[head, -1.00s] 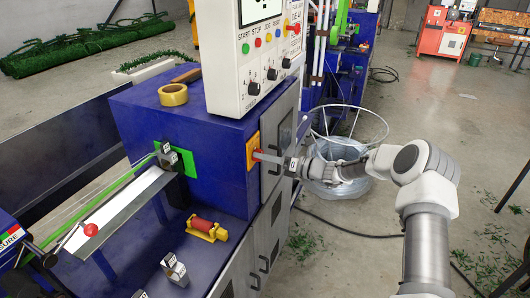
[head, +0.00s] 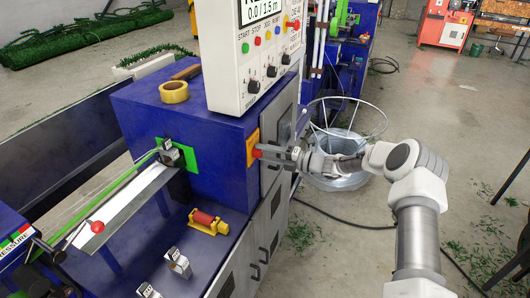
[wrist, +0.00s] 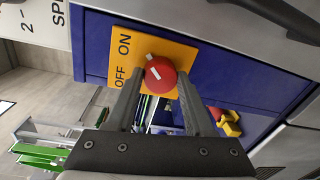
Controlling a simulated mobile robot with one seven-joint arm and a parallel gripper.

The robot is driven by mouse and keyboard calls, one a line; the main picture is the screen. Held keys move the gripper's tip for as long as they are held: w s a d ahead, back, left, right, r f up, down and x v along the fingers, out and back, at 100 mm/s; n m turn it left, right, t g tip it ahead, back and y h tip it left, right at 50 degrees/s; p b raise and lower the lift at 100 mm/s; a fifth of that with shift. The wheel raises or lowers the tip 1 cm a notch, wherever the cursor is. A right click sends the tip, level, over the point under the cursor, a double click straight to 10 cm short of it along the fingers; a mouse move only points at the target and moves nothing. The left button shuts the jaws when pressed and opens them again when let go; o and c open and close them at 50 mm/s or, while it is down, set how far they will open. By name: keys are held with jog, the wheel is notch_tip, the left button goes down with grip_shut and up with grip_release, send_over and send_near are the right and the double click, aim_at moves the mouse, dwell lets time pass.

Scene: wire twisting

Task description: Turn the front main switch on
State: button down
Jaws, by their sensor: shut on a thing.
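The front main switch is a round red knob (wrist: 160,76) on a yellow plate (wrist: 182,52) marked ON and OFF, on the blue machine's side. A white mark on the knob points to the upper left in the wrist view, toward the word ON. My gripper (wrist: 158,92) is shut on the knob, one finger on each side. In the head view, the yellow plate (head: 252,146) shows at the cabinet's corner, with a bit of the red knob (head: 257,153) at the tips of my gripper (head: 266,151).
A white control panel (head: 246,75) with knobs and buttons stands above; its display reads 0.0 / 1.5 m. Grey cabinet doors (head: 270,215) with handles lie just below my gripper. A wire spool (head: 343,160) stands on the floor behind my arm.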

jog(key=shift+f+m, duration=0.1)
jog(key=shift+m, duration=0.2)
jog(key=shift+c, duration=1.4)
grip_release()
jog(key=b+v, duration=0.1)
jog(key=v, duration=1.6)
jog(key=shift+d+b, duration=0.2)
jog(key=shift+b, duration=0.2)
jog(key=shift+s, duration=0.15)
